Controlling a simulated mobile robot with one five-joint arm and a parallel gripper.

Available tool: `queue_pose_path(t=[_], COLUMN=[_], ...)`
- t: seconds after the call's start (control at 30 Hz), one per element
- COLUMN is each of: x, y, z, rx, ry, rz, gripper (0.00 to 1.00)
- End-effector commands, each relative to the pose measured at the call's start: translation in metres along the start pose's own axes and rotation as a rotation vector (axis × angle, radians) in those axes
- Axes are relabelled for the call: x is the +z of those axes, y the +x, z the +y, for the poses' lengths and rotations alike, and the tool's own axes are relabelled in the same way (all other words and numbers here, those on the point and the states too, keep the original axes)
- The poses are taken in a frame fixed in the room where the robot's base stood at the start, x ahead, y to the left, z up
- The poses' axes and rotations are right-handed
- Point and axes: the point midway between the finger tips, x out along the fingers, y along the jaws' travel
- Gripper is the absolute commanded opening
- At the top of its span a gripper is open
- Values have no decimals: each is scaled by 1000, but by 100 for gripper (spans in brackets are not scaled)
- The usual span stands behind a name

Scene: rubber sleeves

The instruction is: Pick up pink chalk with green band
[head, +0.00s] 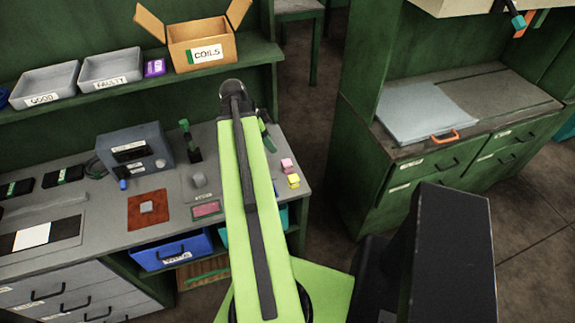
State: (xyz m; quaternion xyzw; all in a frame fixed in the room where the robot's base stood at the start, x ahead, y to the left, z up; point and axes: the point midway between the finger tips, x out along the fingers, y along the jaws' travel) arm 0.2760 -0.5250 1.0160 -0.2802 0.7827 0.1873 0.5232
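A small pink block (287,165) lies on the right end of the grey workbench (230,172), close to the edge. It may be the pink chalk, but it is too small to tell, and I cannot make out a green band on it. A small yellow block (293,181) lies just in front of it. My light green arm reaches up across the bench to the left of both blocks.
On the bench stand a grey device (134,150), a dark green upright tool (190,141) and a brown-red mat (148,210). Grey trays (110,68) and a cardboard box (203,45) sit on the shelf above. A green cabinet (440,165) stands right, across open floor.

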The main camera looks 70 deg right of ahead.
Motion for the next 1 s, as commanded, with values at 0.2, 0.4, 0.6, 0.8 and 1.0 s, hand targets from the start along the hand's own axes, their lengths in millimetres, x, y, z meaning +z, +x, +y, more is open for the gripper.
queue_pose_path(t=[0.2,0.4,0.6,0.8,1.0], x=[0,3,3,1,-1], y=[11,52,96,125,127], z=[0,0,0,0,0], rx=[1,1,1,0,1], ry=[6,4,4,3,3], rz=[1,0,0,0,0], gripper=[58,58,58,58,58])
